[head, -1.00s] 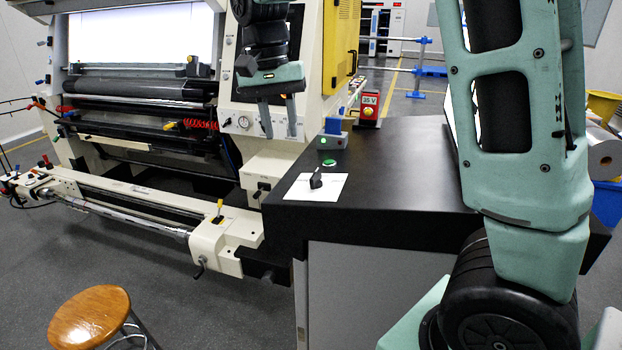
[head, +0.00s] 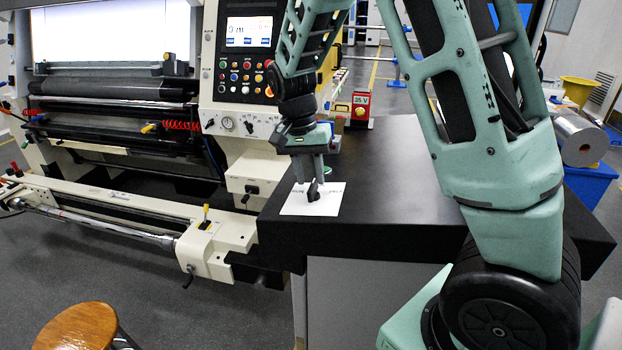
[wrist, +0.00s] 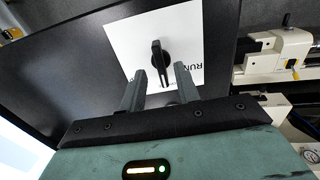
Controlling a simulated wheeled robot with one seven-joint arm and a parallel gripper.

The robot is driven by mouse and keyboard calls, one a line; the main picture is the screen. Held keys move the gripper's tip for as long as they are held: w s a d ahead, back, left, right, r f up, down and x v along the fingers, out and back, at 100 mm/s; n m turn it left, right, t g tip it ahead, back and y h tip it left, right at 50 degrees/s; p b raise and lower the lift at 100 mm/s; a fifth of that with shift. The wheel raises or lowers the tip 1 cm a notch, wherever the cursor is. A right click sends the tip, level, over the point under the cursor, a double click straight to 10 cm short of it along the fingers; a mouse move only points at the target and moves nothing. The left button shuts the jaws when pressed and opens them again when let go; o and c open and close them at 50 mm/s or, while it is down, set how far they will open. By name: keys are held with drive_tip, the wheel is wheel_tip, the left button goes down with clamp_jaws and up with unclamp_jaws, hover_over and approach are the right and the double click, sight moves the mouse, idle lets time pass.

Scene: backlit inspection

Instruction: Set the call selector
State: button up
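The call selector is a black pointer knob (head: 313,193) on a white plate (head: 325,208) near the left edge of the black desk top. In the wrist view the knob (wrist: 158,48) stands at the plate's middle, and "RUN" is printed on the plate (wrist: 125,42) to its right. My gripper (head: 309,181) points down at the knob in the head view. In the wrist view my gripper (wrist: 160,70) is open, one finger on each side of the knob's lower end. I cannot tell whether a finger touches the knob. Other plate lettering is too small or hidden.
The black desk top (head: 390,175) is clear to the right of the plate. A red box marked 35 V (head: 360,110) stands behind it. The large machine with its control panel (head: 247,55) is on the left. A wooden stool (head: 75,328) stands at the front left.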

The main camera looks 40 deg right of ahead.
drive_tip(key=shift+s+d+f, duration=0.1)
drive_tip(key=shift+s+f, duration=0.1)
drive_tip(key=shift+f, duration=1.1)
clamp_jaws()
drive_tip(key=shift+n, duration=0.4)
drive_tip(key=n, duration=0.5)
drive_tip(key=shift+d+r+n+p, duration=0.1)
drive_tip(key=shift+n+p, duration=0.2)
drive_tip(key=shift+p, duration=0.1)
drive_tip(key=n, duration=0.5)
drive_tip(key=shift+p, duration=0.35)
drive_tip(key=shift+w+n, duration=0.1)
drive_tip(key=shift+n, duration=0.3)
